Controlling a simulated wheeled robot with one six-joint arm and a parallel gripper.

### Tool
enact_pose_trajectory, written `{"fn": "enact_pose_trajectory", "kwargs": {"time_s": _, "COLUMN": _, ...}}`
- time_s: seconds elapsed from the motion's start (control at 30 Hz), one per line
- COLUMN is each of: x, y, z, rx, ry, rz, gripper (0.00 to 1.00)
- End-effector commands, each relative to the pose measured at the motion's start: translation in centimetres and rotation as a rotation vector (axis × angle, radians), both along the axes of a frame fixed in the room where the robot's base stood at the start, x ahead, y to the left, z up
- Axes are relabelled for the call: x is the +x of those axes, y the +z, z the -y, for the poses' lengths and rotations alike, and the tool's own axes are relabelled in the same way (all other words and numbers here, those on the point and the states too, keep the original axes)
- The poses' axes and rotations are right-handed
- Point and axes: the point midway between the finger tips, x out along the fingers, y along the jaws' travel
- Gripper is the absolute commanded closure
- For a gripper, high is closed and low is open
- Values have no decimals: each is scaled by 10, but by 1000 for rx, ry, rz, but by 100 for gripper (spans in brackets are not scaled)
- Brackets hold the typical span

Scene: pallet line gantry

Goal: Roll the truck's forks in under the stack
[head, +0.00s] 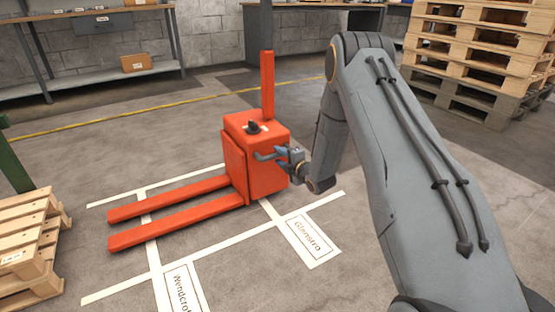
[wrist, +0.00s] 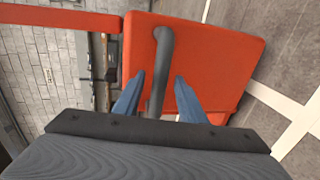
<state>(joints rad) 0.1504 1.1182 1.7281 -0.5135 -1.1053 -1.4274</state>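The orange pallet truck (head: 255,160) stands on the floor in the middle of the head view, mast upright. Its two forks (head: 180,212) point left, toward a low stack of wooden pallets (head: 28,240) cut off by the left edge. A floor gap lies between fork tips and stack. My gripper (head: 275,156) is at the truck's body, by its dark handle. In the wrist view, the open blue fingers (wrist: 158,90) stand either side of the dark handle bar (wrist: 163,55), with gaps showing on both sides.
White floor lines (head: 225,240) frame marked bays, with label plates reading roughly "Glenstro" (head: 310,238) and "Wendcro" (head: 181,288). A taller pallet stack (head: 480,55) stands back right. Shelving (head: 95,82) lines the back wall. A green post (head: 14,165) rises behind the left stack.

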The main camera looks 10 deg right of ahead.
Motion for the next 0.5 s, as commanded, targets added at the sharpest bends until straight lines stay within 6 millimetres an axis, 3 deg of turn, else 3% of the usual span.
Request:
{"fn": "enact_pose_trajectory", "kwargs": {"time_s": 0.2, "x": 19, "y": -5, "z": -6, "rx": 1, "ry": 0, "rz": 0, "gripper": 63}}
{"fn": "enact_pose_trajectory", "kwargs": {"time_s": 0.5, "x": 21, "y": -5, "z": -7, "rx": 0, "ry": 0, "rz": -2, "gripper": 63}}
